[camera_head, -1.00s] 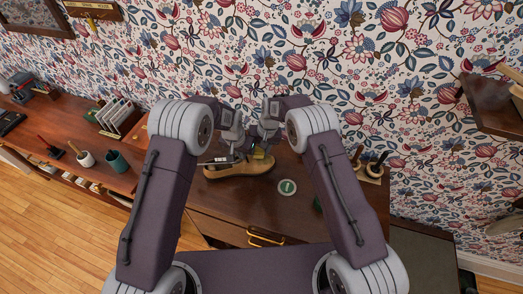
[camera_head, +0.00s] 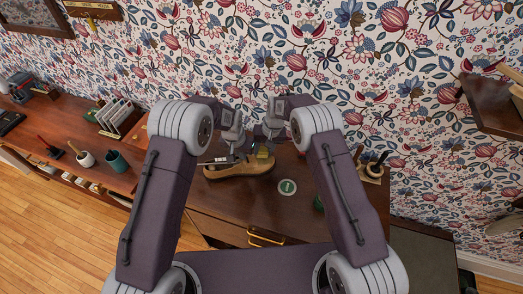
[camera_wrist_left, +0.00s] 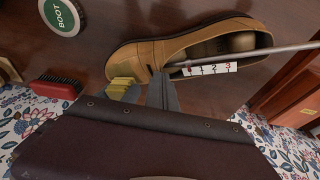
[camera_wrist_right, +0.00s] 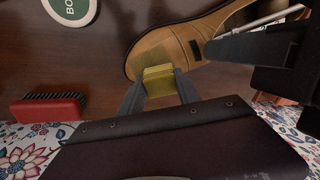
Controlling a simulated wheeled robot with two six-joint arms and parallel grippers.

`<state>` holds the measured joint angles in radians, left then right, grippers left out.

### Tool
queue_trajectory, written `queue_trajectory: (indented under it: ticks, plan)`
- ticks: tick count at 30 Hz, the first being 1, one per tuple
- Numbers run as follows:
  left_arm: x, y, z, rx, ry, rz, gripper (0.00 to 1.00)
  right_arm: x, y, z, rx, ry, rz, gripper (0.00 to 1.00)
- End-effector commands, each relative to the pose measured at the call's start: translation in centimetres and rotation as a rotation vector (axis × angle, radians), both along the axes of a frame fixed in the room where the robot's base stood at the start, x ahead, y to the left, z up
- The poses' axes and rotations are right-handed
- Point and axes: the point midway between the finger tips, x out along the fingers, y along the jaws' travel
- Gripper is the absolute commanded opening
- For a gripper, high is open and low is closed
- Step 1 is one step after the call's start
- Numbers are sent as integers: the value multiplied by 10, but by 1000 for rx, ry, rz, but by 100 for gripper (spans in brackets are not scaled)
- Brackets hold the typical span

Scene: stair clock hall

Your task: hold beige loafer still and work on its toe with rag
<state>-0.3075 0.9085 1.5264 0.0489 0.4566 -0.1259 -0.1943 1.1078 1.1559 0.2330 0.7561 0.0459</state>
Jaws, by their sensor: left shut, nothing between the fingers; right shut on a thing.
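The beige loafer (camera_head: 240,170) lies on the dark wooden top in front of my arms. In the left wrist view the loafer (camera_wrist_left: 150,52) has its toe to the left and its opening to the right. My left gripper (camera_wrist_left: 163,80) is shut and empty, its fingertips against the shoe's near side by the vamp. My right gripper (camera_wrist_right: 158,78) is shut on the yellow rag (camera_wrist_right: 158,82). The rag is against the loafer's toe (camera_wrist_right: 142,56), as far as I can tell touching it. The rag also shows in the left wrist view (camera_wrist_left: 122,86).
A round green and white tin (camera_head: 287,187) marked BOOT lies right of the loafer. A red brush (camera_wrist_left: 57,87) lies near the wall edge.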

Motion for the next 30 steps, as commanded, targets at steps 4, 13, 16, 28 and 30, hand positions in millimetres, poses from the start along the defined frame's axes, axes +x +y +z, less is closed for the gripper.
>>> queue_trajectory:
  ticks: [4, 13, 16, 28, 30]
  plan:
    - [-5, 2, -6, 6, 16, 0, 0, 2, -5, -2, 0, -1, -2, 7]
    - [-5, 2, -6, 6, 16, 0, 0, 0, 5, -1, 0, -2, 1, 7]
    - [-5, 2, -6, 6, 16, 0, 0, 0, 5, -1, 0, -2, 0, 7]
    - [-5, 2, -6, 6, 16, 0, 0, -3, 15, 0, 0, -2, 1, 7]
    - [-5, 2, -6, 6, 16, 0, 0, -4, 19, 0, 0, -2, 2, 7]
